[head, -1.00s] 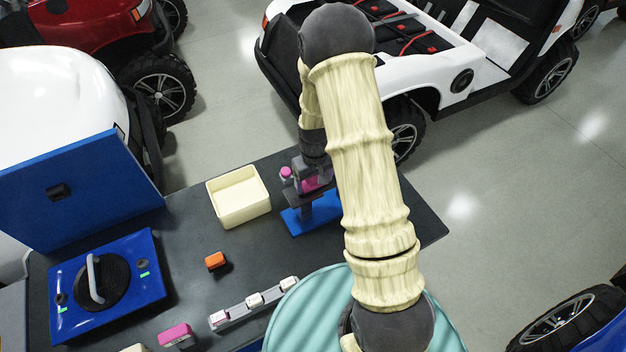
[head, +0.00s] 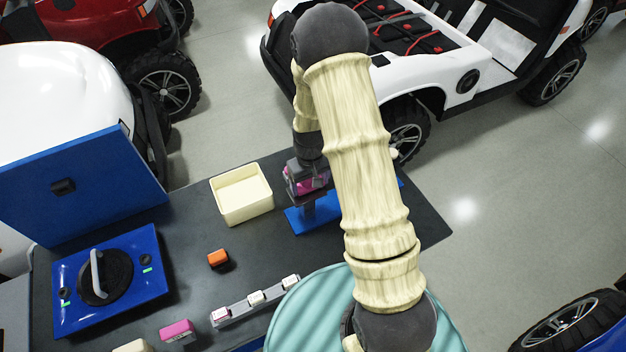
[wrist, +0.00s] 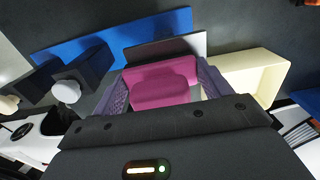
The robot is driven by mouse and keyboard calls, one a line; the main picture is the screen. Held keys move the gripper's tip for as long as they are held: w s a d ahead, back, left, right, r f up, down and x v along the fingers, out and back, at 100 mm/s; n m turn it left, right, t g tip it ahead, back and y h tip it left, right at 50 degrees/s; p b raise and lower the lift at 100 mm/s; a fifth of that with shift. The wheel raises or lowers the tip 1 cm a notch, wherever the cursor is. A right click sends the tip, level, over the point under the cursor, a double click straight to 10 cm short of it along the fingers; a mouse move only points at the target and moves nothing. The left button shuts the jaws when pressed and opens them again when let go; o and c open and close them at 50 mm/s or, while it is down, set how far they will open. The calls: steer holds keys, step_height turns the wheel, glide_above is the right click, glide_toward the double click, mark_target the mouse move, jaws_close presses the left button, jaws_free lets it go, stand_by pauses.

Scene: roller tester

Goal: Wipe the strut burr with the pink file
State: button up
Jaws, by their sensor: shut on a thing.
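My gripper (head: 308,188) is shut on the pink file (wrist: 165,82), which fills the space between both fingers in the wrist view. In the head view the gripper is over the blue-based stand (head: 296,222), with the file (head: 311,184) partly covered by the fingers. A grey plate (wrist: 170,48) on the stand lies just beyond the file in the wrist view; I cannot tell whether they touch. The strut burr is not clearly visible; the gripper and file may hide it. A pale round knob (wrist: 66,91) shows left of the file in the wrist view.
A cream bin (head: 243,219) stands close left of the stand. An orange block (head: 218,258), a rail with small white blocks (head: 256,299), a pink block (head: 177,330) and a blue panel (head: 150,285) occupy the dark table. Carts stand beyond it.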

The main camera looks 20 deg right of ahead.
steer(key=shift+a, duration=0.4)
steer(key=shift+d, duration=0.15)
steer(key=shift+d+f, duration=0.1)
steer(key=shift+d, duration=0.6)
steer(key=shift+w+d, duration=0.2)
steer(key=shift+d, duration=0.65)
steer(key=shift+a, duration=0.1)
